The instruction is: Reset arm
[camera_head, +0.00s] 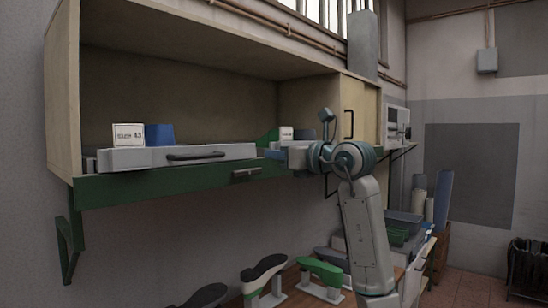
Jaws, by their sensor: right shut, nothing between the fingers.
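My right arm rises from the lower right. Its gripper (272,153) is shut and empty at the front edge of the open wall shelf, just right of a grey drawer (225,152) with a dark handle. I cannot tell whether the gripper touches the shelf edge. My left gripper is not in view. A "size 43" card (128,134) and a blue block (160,134) show at the drawer's left. A second white card (286,133) shows behind my right gripper, partly hidden by my wrist.
A black-topped shoe last (263,268), a green one (321,270) and a dark one (206,297) are on the bench below. Trays (404,220) stand right of my arm. A closed cupboard door (359,112) adjoins the shelf. The floor at far right is partly clear.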

